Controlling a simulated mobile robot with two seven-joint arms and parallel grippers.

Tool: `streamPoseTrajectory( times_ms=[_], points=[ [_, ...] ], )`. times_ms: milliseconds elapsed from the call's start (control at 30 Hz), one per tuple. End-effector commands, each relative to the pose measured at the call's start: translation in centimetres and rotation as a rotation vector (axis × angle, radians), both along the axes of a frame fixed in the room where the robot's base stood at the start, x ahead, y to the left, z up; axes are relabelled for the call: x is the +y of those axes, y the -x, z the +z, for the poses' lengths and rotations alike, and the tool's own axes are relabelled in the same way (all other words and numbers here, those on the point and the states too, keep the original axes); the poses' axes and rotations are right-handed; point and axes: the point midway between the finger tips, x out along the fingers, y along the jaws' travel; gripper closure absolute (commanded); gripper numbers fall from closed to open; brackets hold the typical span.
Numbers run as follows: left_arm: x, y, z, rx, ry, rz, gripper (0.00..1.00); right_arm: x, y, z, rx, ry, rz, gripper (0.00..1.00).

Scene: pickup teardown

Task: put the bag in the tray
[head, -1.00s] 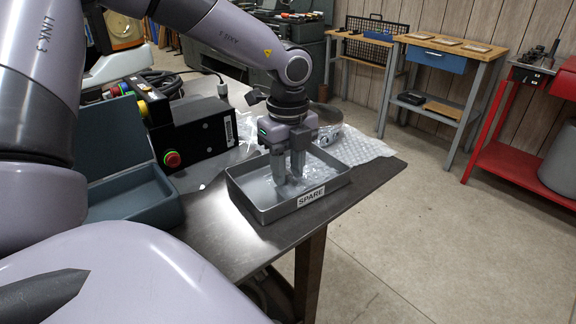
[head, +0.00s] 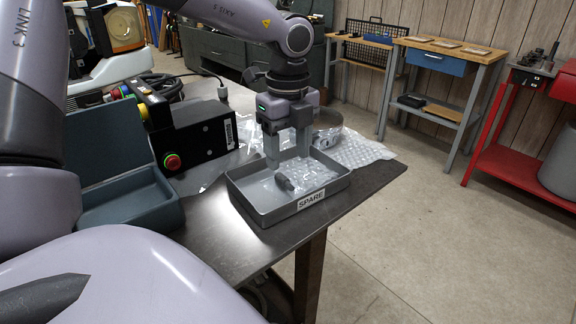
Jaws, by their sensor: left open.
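The grey metal tray (head: 268,208) labelled SPARE stands near the front edge of the dark table. A clear plastic bag (head: 314,175) lies inside it, towards the middle and right, with a small dark item at its left end. My left gripper (head: 288,158) is above the tray, pointing down. Its fingers are apart and empty, with the fingertips over the rear part of the tray and clear of the bag. My right gripper is not in this view.
A black control box (head: 205,142) with buttons and a blue-grey open case (head: 125,200) stand left of the tray. Bubble wrap (head: 362,150) and a tape roll (head: 328,120) lie behind it. Bare tabletop lies in front of the case.

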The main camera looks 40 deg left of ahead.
Motion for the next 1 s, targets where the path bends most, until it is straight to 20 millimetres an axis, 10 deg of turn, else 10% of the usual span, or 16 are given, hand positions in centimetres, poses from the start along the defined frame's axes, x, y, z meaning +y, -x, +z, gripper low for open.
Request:
streamPoseTrajectory(
  times_ms=[400, 1000],
  points=[
    [0.0, 0.0, 7.1, -0.002, -0.002, -0.001, 0.42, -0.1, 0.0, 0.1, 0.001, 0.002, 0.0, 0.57],
    [0.0, 0.0, 7.4, 0.0, -0.001, -0.001, 0.42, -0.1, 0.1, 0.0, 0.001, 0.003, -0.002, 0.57]
  ],
)
